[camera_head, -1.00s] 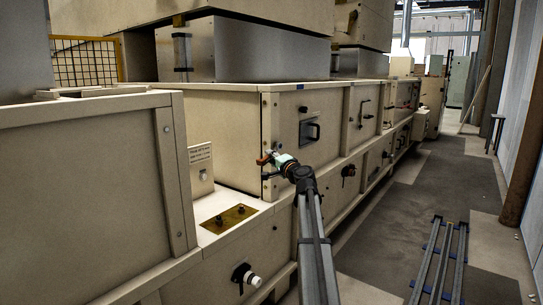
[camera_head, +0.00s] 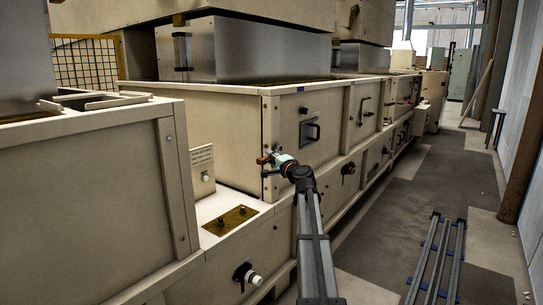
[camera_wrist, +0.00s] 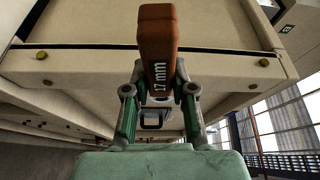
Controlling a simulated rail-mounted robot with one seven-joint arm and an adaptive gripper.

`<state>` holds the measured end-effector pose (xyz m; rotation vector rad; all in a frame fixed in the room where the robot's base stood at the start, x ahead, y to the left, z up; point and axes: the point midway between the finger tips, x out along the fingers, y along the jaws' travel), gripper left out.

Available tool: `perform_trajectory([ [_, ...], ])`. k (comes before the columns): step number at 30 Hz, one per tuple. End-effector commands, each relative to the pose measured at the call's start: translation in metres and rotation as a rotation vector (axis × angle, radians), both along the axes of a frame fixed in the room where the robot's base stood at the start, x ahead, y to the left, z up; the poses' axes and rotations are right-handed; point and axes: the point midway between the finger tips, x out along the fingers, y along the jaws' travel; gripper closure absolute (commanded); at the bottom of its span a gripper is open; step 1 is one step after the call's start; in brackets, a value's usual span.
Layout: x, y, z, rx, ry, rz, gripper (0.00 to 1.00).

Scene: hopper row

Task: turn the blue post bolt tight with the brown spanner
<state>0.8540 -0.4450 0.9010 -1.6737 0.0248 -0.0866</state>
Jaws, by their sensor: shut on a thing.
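My gripper (camera_wrist: 158,82) is shut on the brown spanner (camera_wrist: 157,40), which is marked 17 mm and stands up between the two fingers in the wrist view. In the head view my gripper (camera_head: 283,163) is at the corner post (camera_head: 270,130) of the cream cabinet. The spanner's brown end (camera_head: 263,160) shows small at that post's face. I cannot make out a blue post bolt; the spanner and gripper may hide it. Whether the spanner's jaw is around a bolt cannot be told.
A brass-coloured plate (camera_head: 230,220) with two dark studs lies on the ledge left of the arm. A black knob with a white end (camera_head: 247,276) sticks out below. Blue-footed rails (camera_head: 437,262) lie on the floor at right.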

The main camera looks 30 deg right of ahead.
Motion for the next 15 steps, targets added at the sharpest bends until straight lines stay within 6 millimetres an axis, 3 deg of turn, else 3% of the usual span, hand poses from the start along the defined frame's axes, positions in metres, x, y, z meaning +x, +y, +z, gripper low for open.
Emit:
perform_trajectory([
  [15, 0.0033, -0.0023, 0.0132, 0.073, 0.02, -0.005, 1.0],
])
